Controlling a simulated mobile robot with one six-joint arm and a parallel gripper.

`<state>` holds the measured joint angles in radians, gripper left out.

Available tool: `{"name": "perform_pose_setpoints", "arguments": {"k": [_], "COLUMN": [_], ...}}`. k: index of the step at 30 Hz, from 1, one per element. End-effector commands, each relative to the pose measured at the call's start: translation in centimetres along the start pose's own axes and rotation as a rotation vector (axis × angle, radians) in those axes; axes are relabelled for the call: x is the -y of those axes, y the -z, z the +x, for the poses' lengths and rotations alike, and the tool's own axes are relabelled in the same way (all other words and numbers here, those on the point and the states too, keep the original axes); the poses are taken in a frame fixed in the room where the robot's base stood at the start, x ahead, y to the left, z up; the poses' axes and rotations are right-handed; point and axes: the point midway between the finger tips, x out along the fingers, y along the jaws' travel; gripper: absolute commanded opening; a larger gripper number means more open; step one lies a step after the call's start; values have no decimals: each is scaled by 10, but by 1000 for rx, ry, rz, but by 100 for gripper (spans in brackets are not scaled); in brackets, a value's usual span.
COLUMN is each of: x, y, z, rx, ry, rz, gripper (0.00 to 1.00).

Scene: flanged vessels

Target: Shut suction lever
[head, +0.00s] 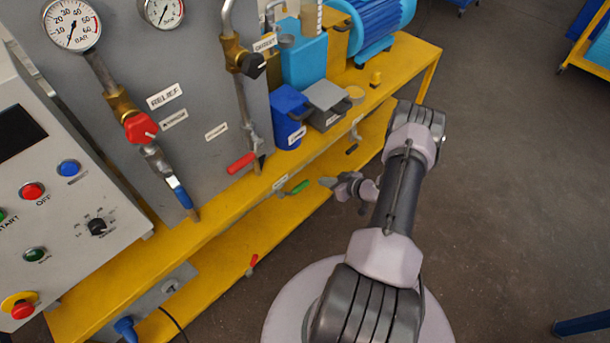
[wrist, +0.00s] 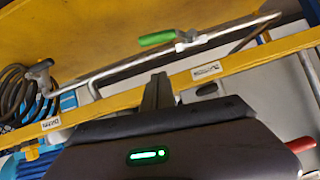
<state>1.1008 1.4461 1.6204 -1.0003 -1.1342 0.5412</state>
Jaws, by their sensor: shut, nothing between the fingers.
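A green lever handle (head: 301,186) shows by the front edge of the yellow bench, close to a small white label I cannot read. In the wrist view, a green lever (wrist: 157,38) sits on a valve in a thin grey pipe under the bench. Its handle looks roughly in line with the pipe, but its exact angle is unclear. Which lever is the suction one cannot be read for sure. My gripper (head: 348,186) is shut and empty, just right of the green handle in the head view. In the wrist view its fingers (wrist: 157,90) appear below the green lever, apart from it.
The yellow bench (head: 225,205) carries pumps, a panel and gauges. Red lever (head: 241,163) and blue lever (head: 182,194) hang from its pipes. Another red lever (head: 252,263) sits lower. A coiled hose (wrist: 20,95) shows in the wrist view.

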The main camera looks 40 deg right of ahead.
Motion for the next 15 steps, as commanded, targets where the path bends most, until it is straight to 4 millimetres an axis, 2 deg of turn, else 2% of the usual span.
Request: {"name": "perform_pose_setpoints", "arguments": {"k": [3,12,15], "x": [1,0,0], "y": [-4,-4,-17], "z": [28,93,105], "rx": [2,1,2], "ry": [3,1,0], "rz": [-5,-5,-2], "gripper": [0,0,0]}}
